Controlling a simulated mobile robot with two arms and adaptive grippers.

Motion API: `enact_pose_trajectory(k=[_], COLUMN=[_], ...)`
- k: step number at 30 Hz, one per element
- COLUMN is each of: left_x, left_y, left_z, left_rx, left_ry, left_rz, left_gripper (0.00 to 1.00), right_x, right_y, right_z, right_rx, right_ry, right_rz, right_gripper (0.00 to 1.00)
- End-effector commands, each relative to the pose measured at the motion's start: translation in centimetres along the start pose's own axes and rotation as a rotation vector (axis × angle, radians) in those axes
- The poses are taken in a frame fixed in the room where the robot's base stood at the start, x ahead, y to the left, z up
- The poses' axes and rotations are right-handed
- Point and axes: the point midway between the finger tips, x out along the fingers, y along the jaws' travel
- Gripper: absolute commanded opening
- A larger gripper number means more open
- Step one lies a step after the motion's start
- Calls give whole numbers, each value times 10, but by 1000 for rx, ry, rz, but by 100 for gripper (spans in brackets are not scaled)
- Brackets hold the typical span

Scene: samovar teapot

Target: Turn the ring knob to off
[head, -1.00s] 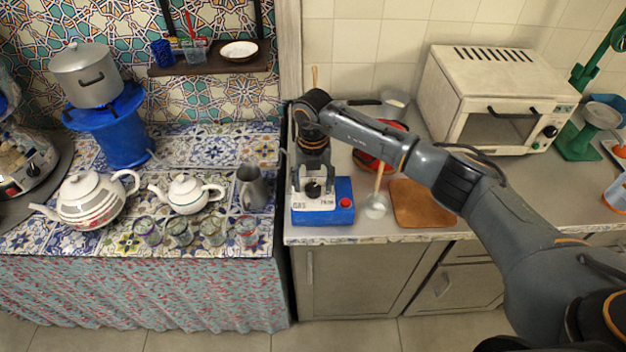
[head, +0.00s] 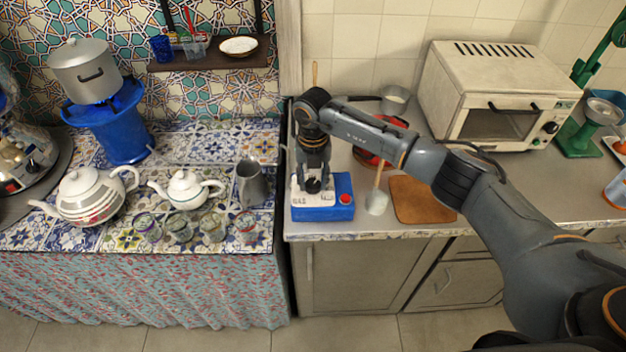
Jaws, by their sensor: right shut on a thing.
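A small box with a white top and blue sides (head: 325,210) stands at the front left of the grey counter, with a red button (head: 345,198) on it. A round black knob (head: 313,186) sits on its white part. My right gripper (head: 313,182) points down over the box and is shut on the knob. The fingers partly hide the knob, and I cannot make out which way it is turned. My left gripper is out of view.
A wooden board (head: 422,200), a pale mallet-like tool (head: 377,203) and a white toaster oven (head: 495,95) are to the right. On the tiled table at left stand teapots (head: 185,190), several glasses (head: 180,228) and a grey pitcher (head: 251,184).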

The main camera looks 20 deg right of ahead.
Motion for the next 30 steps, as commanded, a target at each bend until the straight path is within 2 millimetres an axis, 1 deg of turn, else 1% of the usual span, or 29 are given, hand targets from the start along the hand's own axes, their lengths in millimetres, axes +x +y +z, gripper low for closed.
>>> enact_pose_trajectory(k=[1, 8, 18, 24, 30], left_x=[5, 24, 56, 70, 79], left_y=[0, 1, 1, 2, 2], left_z=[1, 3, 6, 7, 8], left_rx=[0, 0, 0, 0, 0], left_ry=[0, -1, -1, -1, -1], left_rz=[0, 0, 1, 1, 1], left_gripper=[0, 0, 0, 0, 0], right_x=[2, 4, 4, 3, 2], right_y=[0, 0, 0, 0, 0], right_z=[1, 1, 1, 1, 1], right_rx=[-20, -169, -459, -603, -700], right_ry=[-2, -3, -3, -3, -2], right_rz=[0, 0, -1, 0, -1], right_gripper=[6, 6, 6, 6, 6])
